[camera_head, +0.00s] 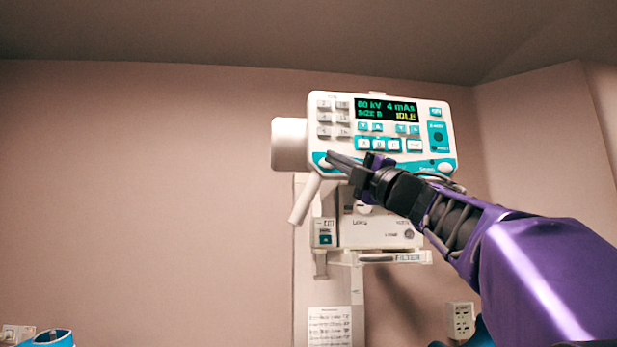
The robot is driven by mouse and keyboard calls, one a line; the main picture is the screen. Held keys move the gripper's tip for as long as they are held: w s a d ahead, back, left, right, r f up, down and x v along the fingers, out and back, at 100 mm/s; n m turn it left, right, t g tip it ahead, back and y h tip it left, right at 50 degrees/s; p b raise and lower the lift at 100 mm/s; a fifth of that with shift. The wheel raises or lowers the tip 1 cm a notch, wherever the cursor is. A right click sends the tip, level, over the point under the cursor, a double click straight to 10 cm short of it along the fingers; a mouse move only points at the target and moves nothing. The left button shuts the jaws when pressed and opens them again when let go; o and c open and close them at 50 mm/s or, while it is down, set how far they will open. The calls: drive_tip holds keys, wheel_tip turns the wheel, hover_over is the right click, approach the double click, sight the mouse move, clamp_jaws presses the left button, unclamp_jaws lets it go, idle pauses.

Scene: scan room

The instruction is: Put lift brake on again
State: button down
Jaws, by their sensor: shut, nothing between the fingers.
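A white and teal control panel (385,135) of an X-ray unit faces me, with a lit display (386,109) reading "60 kV 4 mAs" and "IDLE". My gripper (331,157) is shut and empty, pointing left across the panel's lower left part. Its tips are just above a white oval button (325,166); I cannot tell whether they touch it. Another white oval button (445,168) is at the lower right. A white lever-like handle (304,200) slants down from the panel's left underside. No label clearly reads as a lift brake. My gripper and arm hide part of the panel's lower edge.
A white cylinder (289,145) sticks out left of the panel. Below are a white box (375,232), a small switch box (325,233) on the column and a printed sheet (330,326). A wall socket (460,320) is at lower right. The left side is open.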

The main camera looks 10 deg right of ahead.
drive_tip(key=s+b, duration=0.1)
drive_tip(key=s, duration=0.4)
drive_tip(key=shift+b, duration=0.35)
drive_tip(key=shift+w, duration=0.1)
idle(0.4)
